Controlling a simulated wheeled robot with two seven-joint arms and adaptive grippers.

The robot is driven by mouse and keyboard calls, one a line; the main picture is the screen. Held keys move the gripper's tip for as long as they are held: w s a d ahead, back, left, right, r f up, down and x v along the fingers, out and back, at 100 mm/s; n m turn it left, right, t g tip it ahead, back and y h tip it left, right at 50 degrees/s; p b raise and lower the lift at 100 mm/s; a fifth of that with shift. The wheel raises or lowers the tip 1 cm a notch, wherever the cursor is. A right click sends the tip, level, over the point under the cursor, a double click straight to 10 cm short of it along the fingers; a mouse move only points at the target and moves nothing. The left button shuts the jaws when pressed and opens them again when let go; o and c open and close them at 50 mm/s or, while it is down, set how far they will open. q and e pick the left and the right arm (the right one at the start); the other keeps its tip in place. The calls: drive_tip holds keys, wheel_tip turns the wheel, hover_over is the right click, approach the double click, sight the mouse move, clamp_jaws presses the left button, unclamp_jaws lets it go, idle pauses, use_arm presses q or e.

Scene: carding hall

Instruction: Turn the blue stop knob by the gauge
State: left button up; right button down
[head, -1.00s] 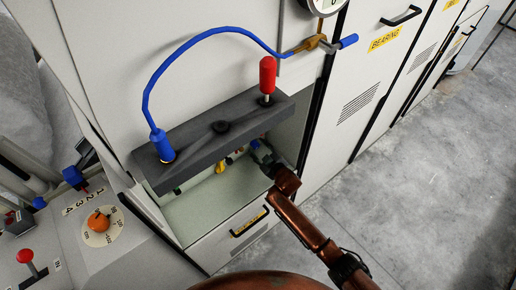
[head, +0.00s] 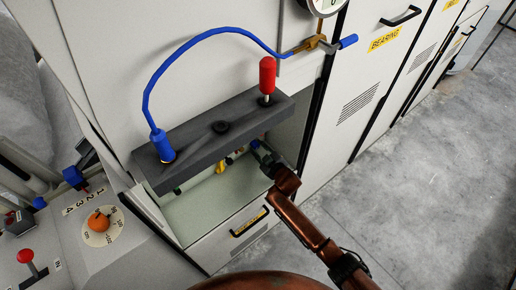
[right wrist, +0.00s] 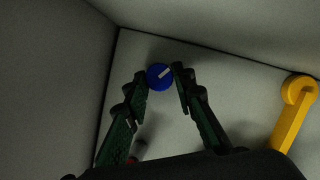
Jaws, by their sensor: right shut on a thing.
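The blue knob (right wrist: 159,77) is a small round disc with a white pointer mark, set on the pale back wall of a recess. The mark slants up to the right in the right wrist view. My right gripper (right wrist: 157,80) is shut on the knob, with one finger on each side. In the head view the right gripper (head: 258,148) reaches into the recess under a dark grey shelf, and the knob is hidden there. The white gauge (head: 325,4) is cut by the top edge. My left gripper is not in view.
A yellow lever (right wrist: 297,98) is on the wall right of the knob. The dark shelf (head: 195,152) above carries a red handle (head: 267,76) and a blue hose (head: 158,143). An orange dial (head: 98,221) sits on the panel at left. Grey floor is clear at right.

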drive_tip(key=shift+d+r+m+g+y+p, duration=0.1)
drive_tip(key=shift+r+m+g+y+p, duration=0.2)
drive_tip(key=shift+p, duration=0.55)
drive_tip(key=shift+d+m+g+p, duration=0.1)
drive_tip(key=shift+m+p, duration=0.3)
drive_tip(key=shift+p, duration=0.4)
drive_tip(key=shift+w+f+m+y+p, duration=0.1)
drive_tip(key=shift+m+y+p, duration=0.2)
drive_tip(key=shift+m+p, duration=0.2)
drive_tip(key=shift+f+m+g, duration=0.15)
drive_tip(key=shift+m+g, duration=0.25)
drive_tip(key=shift+m, duration=0.1)
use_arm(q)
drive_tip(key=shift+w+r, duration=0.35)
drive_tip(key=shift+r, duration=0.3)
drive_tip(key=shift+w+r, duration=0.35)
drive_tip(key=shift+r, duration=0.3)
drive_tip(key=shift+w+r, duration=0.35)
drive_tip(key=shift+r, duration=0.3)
use_arm(e)
drive_tip(key=shift+m+y, duration=0.6)
drive_tip(key=shift+y, duration=0.1)
drive_tip(key=c, duration=1.6)
unclamp_jaws()
